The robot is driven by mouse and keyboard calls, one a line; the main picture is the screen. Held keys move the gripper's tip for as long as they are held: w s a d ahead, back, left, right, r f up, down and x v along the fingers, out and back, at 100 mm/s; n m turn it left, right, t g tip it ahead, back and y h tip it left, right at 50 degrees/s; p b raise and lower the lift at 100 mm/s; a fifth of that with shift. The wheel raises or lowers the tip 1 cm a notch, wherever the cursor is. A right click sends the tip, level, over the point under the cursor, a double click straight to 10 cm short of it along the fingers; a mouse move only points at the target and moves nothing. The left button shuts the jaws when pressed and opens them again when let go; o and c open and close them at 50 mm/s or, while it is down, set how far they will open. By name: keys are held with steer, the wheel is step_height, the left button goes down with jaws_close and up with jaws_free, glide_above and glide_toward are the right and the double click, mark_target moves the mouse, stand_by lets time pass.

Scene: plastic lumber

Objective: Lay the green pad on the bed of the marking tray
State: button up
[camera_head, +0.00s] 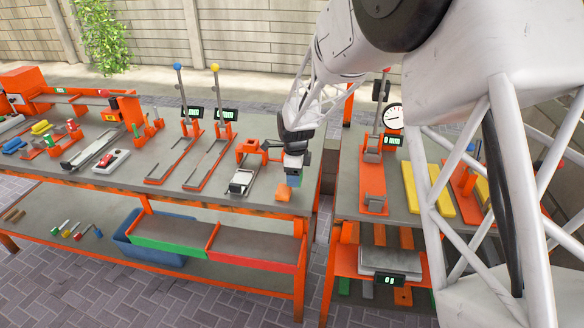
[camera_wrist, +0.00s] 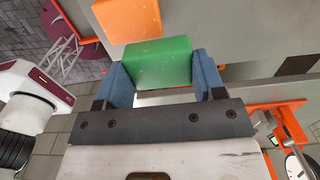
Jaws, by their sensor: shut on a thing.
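My gripper (camera_head: 292,177) is over the right end of the left workbench, pointing down. In the wrist view its two blue fingers (camera_wrist: 161,72) are shut on the green pad (camera_wrist: 158,62), a thick block held between them. In the head view the pad cannot be made out clearly at the fingers. Just left of my gripper stands a low grey tray with a pale plate (camera_head: 240,182) and an orange head behind it; this may be the marking tray, but I cannot tell for certain. The pad is apart from it.
An orange block (camera_head: 284,192) lies on the bench just below my gripper and also shows in the wrist view (camera_wrist: 128,18). Long orange-edged trays (camera_head: 208,165) with upright posts stand to the left. A gap separates this bench from the right bench, which holds a dial gauge (camera_head: 392,117).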

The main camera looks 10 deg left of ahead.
steer(key=shift+s+d+r, duration=0.15)
steer(key=shift+s+d, duration=0.35)
steer(key=shift+s, duration=0.7)
steer(key=shift+s+d+r, duration=0.1)
steer(key=shift+s+d, duration=0.45)
steer(key=shift+s, duration=0.65)
steer(key=shift+s+d+r, duration=0.15)
steer(key=shift+s+d, duration=0.35)
steer(key=shift+s, duration=0.7)
steer(key=shift+w+a, duration=0.1)
steer(key=w+a+r, duration=0.3)
steer(key=w+a, duration=0.3)
steer(key=a, duration=0.5)
step_height(320, 180, up, 3)
glide_above(243, 178)
steer(key=shift+a+r, duration=0.1)
steer(key=shift+r, duration=0.1)
steer(key=shift+f, duration=0.2)
steer(key=shift+f, duration=4.1)
steer(key=shift+f, duration=0.75)
